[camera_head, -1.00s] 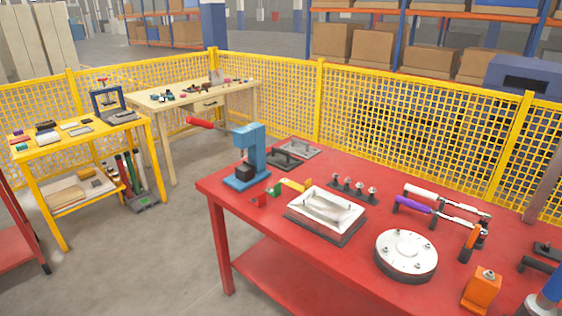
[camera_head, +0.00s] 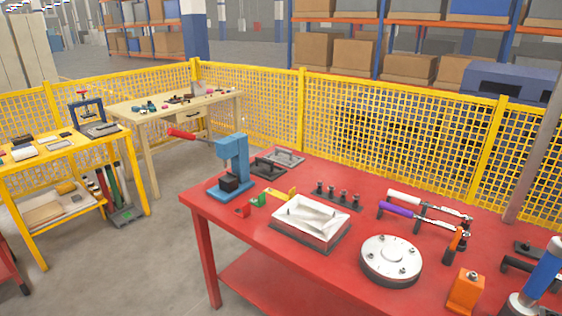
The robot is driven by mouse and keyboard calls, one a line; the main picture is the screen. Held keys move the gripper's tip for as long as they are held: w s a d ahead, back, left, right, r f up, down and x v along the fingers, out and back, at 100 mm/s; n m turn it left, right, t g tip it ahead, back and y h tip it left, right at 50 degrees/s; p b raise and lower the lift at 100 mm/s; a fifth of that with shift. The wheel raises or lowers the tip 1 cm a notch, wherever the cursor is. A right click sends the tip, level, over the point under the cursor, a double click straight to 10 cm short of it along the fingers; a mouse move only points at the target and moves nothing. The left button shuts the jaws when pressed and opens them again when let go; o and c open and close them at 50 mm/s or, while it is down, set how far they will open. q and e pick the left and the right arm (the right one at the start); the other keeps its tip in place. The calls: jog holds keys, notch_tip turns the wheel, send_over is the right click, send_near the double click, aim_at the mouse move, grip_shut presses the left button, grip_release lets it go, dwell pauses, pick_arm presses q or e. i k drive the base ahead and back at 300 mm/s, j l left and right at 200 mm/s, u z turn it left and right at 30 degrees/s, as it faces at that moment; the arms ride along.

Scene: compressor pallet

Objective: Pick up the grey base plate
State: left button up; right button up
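A flat grey plate with a handle-like part on top (camera_head: 285,157) lies at the back left of the red table (camera_head: 330,262), behind a darker plate (camera_head: 268,167). Another flat grey plate (camera_head: 101,130) lies on the yellow table (camera_head: 62,147) at the left. I cannot tell for sure which of these is the grey base plate. Nothing touches either one from my side. Neither of my grippers shows in the view.
A yellow mesh fence (camera_head: 390,130) stands behind.

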aim_at(281, 156)
jog(key=i+j+u, duration=0.35)
jog(key=i+u, duration=0.75)
jog(key=i+j+u, duration=0.15)
jog(key=i+u, duration=0.15)
jog(key=i, duration=0.3)
jog(key=i+u, duration=0.3)
jog(key=i, duration=0.3)
jog(key=i+z, duration=0.15)
jog(key=i, duration=0.55)
jog(key=i+j+z, duration=0.1)
jog(key=i, duration=0.6)
jog(key=i+z, duration=1.1)
jog(key=i+l+z, duration=0.1)
jog(key=i+z, duration=0.15)
jog(key=z, duration=0.15)
jog(key=i+z, duration=0.55)
jog(key=z, duration=0.25)
jog(key=i+z, duration=0.6)
jog(key=z, duration=0.15)
jog(key=i+j+z, duration=0.1)
jog(key=i+z, duration=0.3)
jog(key=k, duration=0.1)
